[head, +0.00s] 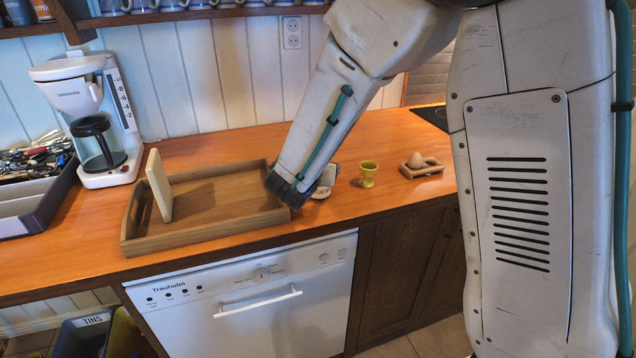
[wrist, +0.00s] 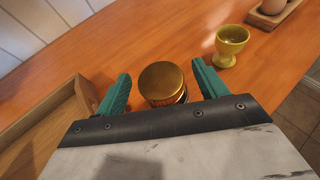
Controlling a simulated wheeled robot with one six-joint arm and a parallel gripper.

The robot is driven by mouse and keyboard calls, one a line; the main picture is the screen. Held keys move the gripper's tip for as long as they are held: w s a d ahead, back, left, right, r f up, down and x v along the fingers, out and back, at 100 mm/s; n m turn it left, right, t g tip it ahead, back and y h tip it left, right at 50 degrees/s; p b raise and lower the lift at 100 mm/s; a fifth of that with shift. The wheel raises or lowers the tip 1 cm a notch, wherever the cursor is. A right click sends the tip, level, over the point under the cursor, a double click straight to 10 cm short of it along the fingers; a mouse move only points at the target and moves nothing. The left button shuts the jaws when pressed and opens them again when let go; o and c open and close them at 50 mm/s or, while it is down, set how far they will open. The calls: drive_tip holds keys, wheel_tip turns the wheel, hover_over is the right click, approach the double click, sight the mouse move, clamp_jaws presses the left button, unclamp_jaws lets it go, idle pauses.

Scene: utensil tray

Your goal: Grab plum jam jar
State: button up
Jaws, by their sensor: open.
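A jar with a gold lid (wrist: 161,80) stands on the orange wooden counter in the wrist view. Its dark side and part of a label show only a little below the lid, so I cannot read what it holds. My gripper (wrist: 160,71) is open, with one teal finger on each side of the jar and a small gap at each side. In the head view my forearm and wrist hide most of this spot. A small pale piece with dark marks (head: 321,192) shows beside my wrist; I cannot tell whether it is the jar's label.
A wooden tray (head: 190,234) with an upright board (head: 159,186) lies to the left. A yellow-green egg cup (head: 368,174) stands to the right, near a wooden holder with an egg (head: 416,160). A coffee maker (head: 88,115) stands at the far left.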

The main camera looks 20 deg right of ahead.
drive_tip(key=shift+w+d+f, duration=0.1)
drive_tip(key=shift+w+d, duration=0.1)
drive_tip(key=shift+w, duration=0.05)
drive_tip(key=c, duration=1.3)
